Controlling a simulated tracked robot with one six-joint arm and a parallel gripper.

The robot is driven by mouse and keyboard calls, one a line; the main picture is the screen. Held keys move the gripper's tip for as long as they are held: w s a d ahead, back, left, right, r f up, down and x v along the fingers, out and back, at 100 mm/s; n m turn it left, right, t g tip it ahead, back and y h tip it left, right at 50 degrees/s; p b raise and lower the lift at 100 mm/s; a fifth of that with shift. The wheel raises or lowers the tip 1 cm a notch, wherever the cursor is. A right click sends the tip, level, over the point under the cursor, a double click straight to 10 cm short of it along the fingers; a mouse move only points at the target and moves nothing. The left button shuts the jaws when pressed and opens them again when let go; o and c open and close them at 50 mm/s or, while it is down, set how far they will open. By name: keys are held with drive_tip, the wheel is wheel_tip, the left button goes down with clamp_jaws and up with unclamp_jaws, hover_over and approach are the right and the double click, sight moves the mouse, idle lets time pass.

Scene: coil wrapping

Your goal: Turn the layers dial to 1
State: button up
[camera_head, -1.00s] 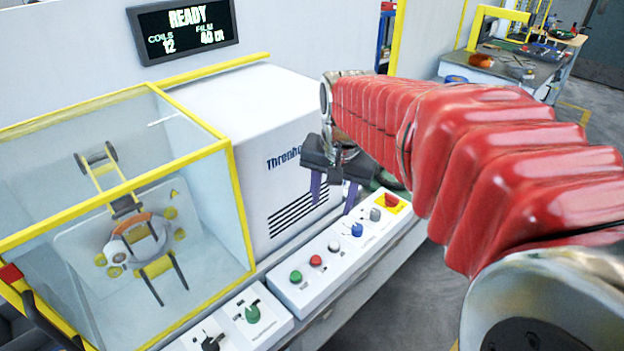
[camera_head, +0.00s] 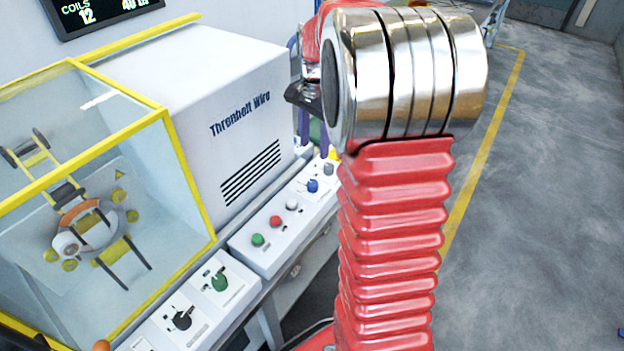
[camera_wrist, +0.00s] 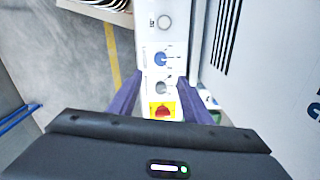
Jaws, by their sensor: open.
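The control panels run along the machine's front edge. A green dial (camera_head: 219,281) and a black dial (camera_head: 180,320) sit on the nearest panels. A blue knob (camera_head: 312,185) and a grey knob (camera_head: 328,168) sit farther along; in the wrist view the blue knob (camera_wrist: 161,59) and grey knob (camera_wrist: 163,87) show too. The labels are too small to read, so I cannot tell which is the layers dial. My gripper (camera_wrist: 160,80) is open and empty, its purple fingers either side of the panel's far end in the wrist view. My arm partly hides it in the head view.
A red button on a yellow plate (camera_wrist: 162,110) lies between my fingers in the wrist view. Green (camera_head: 257,240), red (camera_head: 275,221) and white (camera_head: 292,204) buttons line the panel. A yellow-framed clear guard (camera_head: 190,185) stands left. Floor is open at right.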

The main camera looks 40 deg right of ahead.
sight(313, 183)
drive_tip(key=shift+f, duration=0.1)
wheel_tip(313, 183, down, 14)
drive_tip(key=shift+w+r, duration=0.15)
idle(0.6)
drive_tip(key=shift+c, duration=0.7)
drive_tip(key=c, duration=0.9)
drive_tip(key=shift+a, duration=0.25)
drive_tip(key=shift+d, duration=0.15)
